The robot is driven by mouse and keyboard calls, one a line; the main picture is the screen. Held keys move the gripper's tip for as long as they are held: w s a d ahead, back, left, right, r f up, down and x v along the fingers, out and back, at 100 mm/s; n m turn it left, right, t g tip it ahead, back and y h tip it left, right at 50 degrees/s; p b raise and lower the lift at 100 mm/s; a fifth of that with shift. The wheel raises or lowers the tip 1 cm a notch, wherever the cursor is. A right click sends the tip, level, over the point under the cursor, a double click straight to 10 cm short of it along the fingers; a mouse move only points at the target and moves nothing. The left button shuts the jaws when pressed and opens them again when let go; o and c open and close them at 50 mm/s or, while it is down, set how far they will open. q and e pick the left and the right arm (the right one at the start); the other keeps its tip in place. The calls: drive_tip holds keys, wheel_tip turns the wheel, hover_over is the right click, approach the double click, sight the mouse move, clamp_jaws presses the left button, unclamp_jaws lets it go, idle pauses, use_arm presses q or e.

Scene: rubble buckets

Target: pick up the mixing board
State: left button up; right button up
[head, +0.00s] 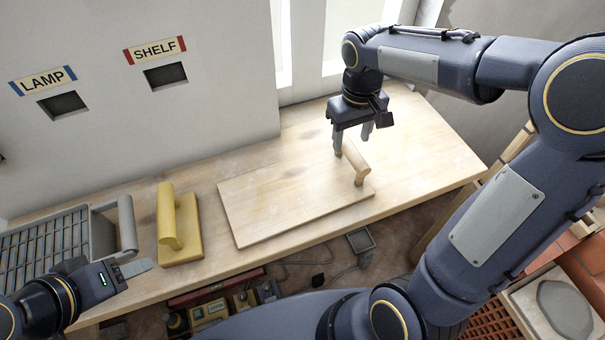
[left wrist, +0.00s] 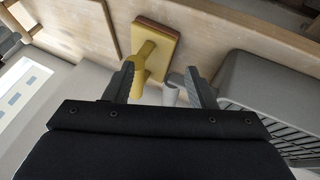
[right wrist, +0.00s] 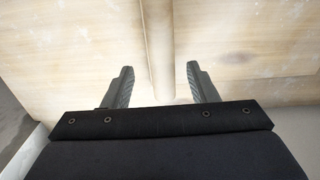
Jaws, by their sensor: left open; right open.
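The mixing board (head: 270,205) is a flat pale wooden board lying on the workbench, with a round wooden handle (head: 357,162) at its right end. My right gripper (head: 352,136) is open above the back end of the handle. In the right wrist view the handle (right wrist: 158,50) runs between the spread fingers (right wrist: 158,85), which do not close on it. My left gripper (head: 135,268) is open and empty at the front left, near the yellow float. In the left wrist view its fingers (left wrist: 160,85) are apart.
A yellow float (head: 185,245) stands left of the board; it also shows in the left wrist view (left wrist: 165,35). Further left are a grey ribbed tray (head: 45,250) and a grey handle (head: 127,222). The wall is behind the bench (head: 440,160), whose right end is clear.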

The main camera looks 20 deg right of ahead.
sight(349, 159)
drive_tip(key=f, duration=0.2)
drive_tip(key=s+f+p, duration=0.1)
drive_tip(key=f, duration=0.2)
drive_tip(key=shift+s+f, duration=0.15)
drive_tip(key=shift+f, duration=0.7)
drive_tip(key=shift+a, duration=0.1)
clamp_jaws()
